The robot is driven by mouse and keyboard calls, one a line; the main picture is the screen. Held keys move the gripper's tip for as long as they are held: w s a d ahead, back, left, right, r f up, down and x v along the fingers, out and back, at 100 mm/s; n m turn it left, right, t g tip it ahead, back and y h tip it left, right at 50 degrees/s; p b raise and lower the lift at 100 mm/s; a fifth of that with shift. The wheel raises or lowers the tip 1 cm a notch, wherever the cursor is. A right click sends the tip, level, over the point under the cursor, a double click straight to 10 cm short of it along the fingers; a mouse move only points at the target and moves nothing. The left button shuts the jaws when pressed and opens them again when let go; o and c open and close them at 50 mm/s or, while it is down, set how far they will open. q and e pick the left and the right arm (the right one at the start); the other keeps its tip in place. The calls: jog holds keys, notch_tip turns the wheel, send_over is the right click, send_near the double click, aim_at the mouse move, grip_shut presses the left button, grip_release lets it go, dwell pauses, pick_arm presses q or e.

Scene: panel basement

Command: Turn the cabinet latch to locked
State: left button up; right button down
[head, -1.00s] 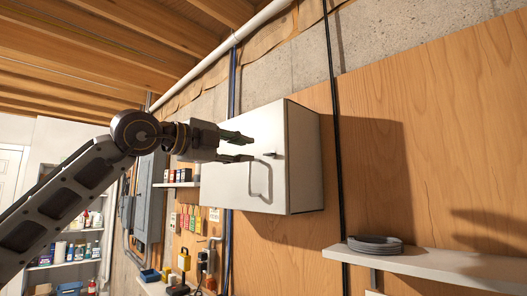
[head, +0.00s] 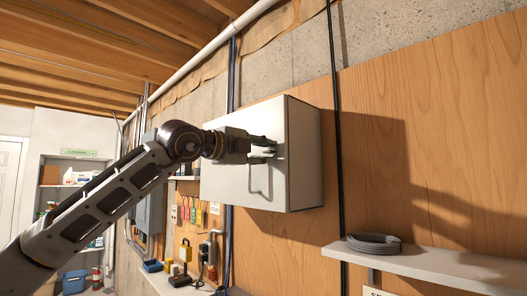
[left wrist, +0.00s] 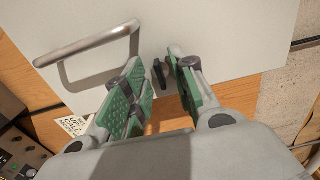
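The white cabinet (head: 302,150) hangs on the wooden wall panel. Its front carries a bent metal handle (head: 264,190), which also shows at the upper left of the left wrist view (left wrist: 92,46). The small dark latch (left wrist: 160,74) sits on the door between the green-padded fingers in the left wrist view; the fingers hide it in the head view. My left gripper (head: 265,149) is in front of the door, open, with its fingers apart on either side of the latch. The latch looks nearer the right-hand finger; contact cannot be told. My right gripper is not in view.
A white shelf (head: 420,262) with a dark coil (head: 374,244) is at the lower right. Black conduit (head: 338,150) runs down beside the cabinet. A grey electrical panel (head: 150,212) and a workbench with tools are behind my left arm.

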pick_arm(q)
grip_shut()
